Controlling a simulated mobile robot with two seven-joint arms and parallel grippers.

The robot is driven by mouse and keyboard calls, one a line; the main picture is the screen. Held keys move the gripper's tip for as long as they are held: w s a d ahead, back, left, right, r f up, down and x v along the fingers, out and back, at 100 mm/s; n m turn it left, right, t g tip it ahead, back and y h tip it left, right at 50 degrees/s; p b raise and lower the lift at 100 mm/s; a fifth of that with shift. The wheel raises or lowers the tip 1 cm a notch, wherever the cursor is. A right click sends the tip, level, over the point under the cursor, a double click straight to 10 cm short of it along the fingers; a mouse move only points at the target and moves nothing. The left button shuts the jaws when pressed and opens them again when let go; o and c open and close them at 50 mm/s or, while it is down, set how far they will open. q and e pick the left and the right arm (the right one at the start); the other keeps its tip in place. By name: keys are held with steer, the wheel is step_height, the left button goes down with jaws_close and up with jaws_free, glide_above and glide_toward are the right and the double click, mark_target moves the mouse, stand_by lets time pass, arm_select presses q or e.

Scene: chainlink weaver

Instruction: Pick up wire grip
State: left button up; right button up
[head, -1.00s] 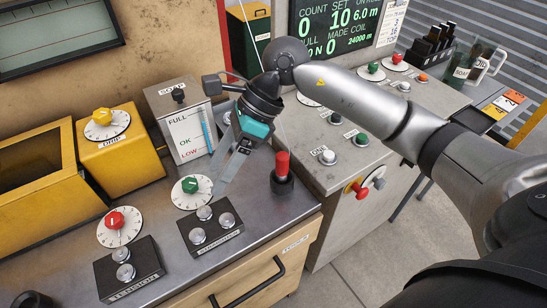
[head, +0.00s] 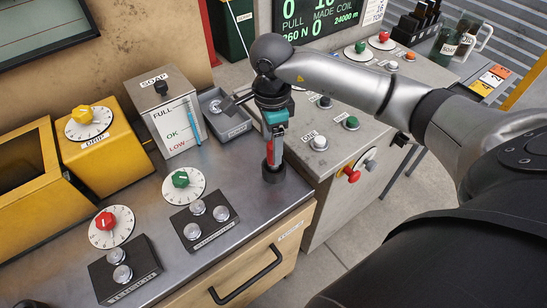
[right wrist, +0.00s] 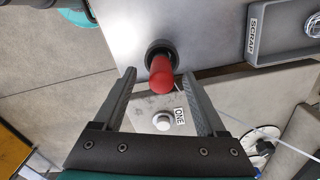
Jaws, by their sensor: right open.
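The wire grip, which I take to be the red-handled tool (head: 269,151), stands upright in a round black holder (head: 273,173) at the right front corner of the metal bench. In the right wrist view its red handle (right wrist: 161,78) rises from the black holder (right wrist: 152,48) and points towards the camera. My right gripper (head: 272,146) points down over it from above. In the right wrist view the right gripper (right wrist: 158,74) is open, with one finger on each side of the red handle and a gap on both sides. My left gripper is not seen.
A grey scrap tray (head: 224,112) is just behind the gripper, beside the soap box (head: 170,110). The console with the button marked ONE (head: 318,143) stands at the right. Two black button boxes (head: 205,221) and dials lie to the left. A drawer handle (head: 247,278) juts out below.

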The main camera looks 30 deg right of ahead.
mark_target(272, 168)
steer(key=shift+d+f, duration=0.15)
steer(key=shift+f, duration=2.75)
jaws_close()
steer(key=shift+w, duration=0.1)
